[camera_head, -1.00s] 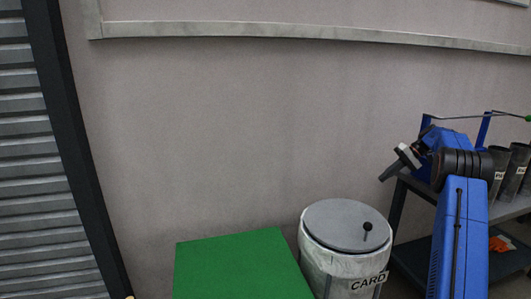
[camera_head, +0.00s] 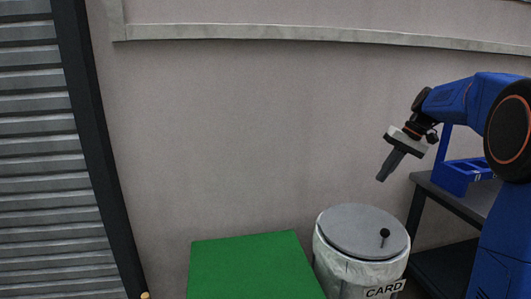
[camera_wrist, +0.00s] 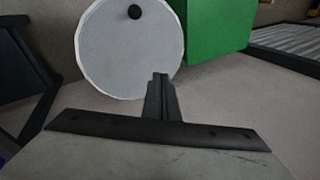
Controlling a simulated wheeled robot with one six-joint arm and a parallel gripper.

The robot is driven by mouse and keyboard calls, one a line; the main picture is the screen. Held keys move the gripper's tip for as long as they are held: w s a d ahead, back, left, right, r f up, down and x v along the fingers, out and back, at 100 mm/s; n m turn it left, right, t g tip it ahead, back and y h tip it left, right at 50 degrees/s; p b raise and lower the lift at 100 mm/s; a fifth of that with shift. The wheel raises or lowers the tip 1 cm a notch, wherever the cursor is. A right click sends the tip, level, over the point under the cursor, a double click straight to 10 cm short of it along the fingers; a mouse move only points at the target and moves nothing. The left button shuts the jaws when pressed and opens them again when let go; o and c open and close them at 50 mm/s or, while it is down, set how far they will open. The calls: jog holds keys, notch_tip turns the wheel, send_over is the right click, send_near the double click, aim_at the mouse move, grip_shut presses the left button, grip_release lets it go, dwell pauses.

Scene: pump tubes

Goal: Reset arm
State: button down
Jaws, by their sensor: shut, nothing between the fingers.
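My gripper (camera_head: 383,177) is shut and empty. In the head view it hangs at the end of my blue arm, tilted down and to the left, in the air above the bin's level. In the wrist view its closed fingers (camera_wrist: 160,78) point toward the grey round lid (camera_wrist: 128,55) of the bin, apart from it as far as I can tell. No tube is in its fingers.
A round bin labelled CARD (camera_head: 345,268) with a black-knobbed grey lid (camera_head: 362,229) stands below. A green box (camera_head: 250,265) is left of it. A dark shelf (camera_head: 462,205) with a blue rack (camera_head: 458,178) stands at right. A slatted shutter (camera_head: 30,150) is far left.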

jog(key=s+a+h, duration=0.1)
jog(key=s+a, duration=0.2)
jog(key=s, duration=0.4)
jog(key=s+a+f+t+h, duration=0.1)
jog(key=s+a, duration=0.2)
jog(key=s, duration=0.4)
jog(key=s+a+h, duration=0.1)
jog(key=s+a, duration=0.2)
jog(key=s, duration=0.5)
jog(key=s+f+t+h, duration=0.1)
jog(key=s+f, duration=0.4)
jog(key=s, duration=0.3)
jog(key=s+a+f+n+t, duration=0.1)
jog(key=s+f, duration=0.5)
jog(key=s, duration=0.3)
jog(key=shift+s+a+t+h, duration=0.15)
jog(key=shift+a+t+h, duration=0.05)
jog(key=shift+t+h, duration=0.2)
